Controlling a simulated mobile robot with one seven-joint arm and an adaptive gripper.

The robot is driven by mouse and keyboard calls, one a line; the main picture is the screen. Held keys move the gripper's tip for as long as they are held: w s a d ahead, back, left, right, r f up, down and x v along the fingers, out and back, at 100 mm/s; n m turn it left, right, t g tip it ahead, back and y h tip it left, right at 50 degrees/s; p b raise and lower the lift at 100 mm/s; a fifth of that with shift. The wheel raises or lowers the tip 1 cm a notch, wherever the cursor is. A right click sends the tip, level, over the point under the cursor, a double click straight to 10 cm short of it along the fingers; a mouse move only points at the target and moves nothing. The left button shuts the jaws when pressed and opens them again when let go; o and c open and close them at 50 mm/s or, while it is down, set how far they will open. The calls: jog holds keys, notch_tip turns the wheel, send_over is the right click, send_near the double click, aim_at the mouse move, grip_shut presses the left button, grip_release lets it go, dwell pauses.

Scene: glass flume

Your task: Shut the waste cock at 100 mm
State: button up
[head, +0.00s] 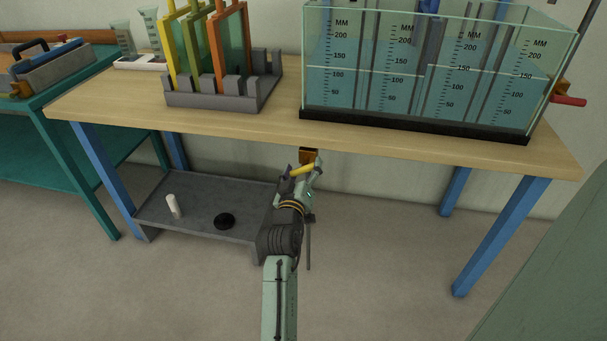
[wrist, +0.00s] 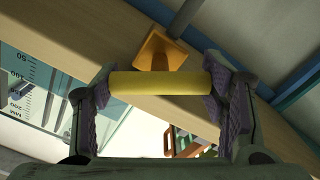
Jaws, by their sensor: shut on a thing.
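The waste cock's yellow handle (head: 302,170) hangs under the bench top, below its brass-coloured body (head: 308,155). In the wrist view the yellow bar (wrist: 160,83) spans the jaws crosswise, with the orange-brown body (wrist: 159,50) behind it. My gripper (head: 303,171) is shut on the bar's two ends; its pads also show in the wrist view (wrist: 158,90). The glass flume (head: 415,121) stands on the bench above, with MM scales on its front and bluish water inside.
The wooden bench (head: 240,125) has blue legs. A grey rack (head: 215,99) holds coloured frames. A low grey shelf (head: 190,219) bears a white cylinder (head: 173,206) and a black disc (head: 224,221). A red handle (head: 570,101) projects at the flume's right.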

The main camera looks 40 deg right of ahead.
jog(key=m+b, duration=0.2)
jog(key=m, duration=0.1)
jog(key=shift+f, duration=0.2)
jog(key=shift+r+m+b, duration=0.1)
jog(key=shift+m+b, duration=1.1)
jog(key=shift+m, duration=0.5)
jog(key=shift+r, duration=0.1)
jog(key=o, duration=1.2)
jog(key=shift+c, duration=0.2)
jog(key=v, duration=1.2)
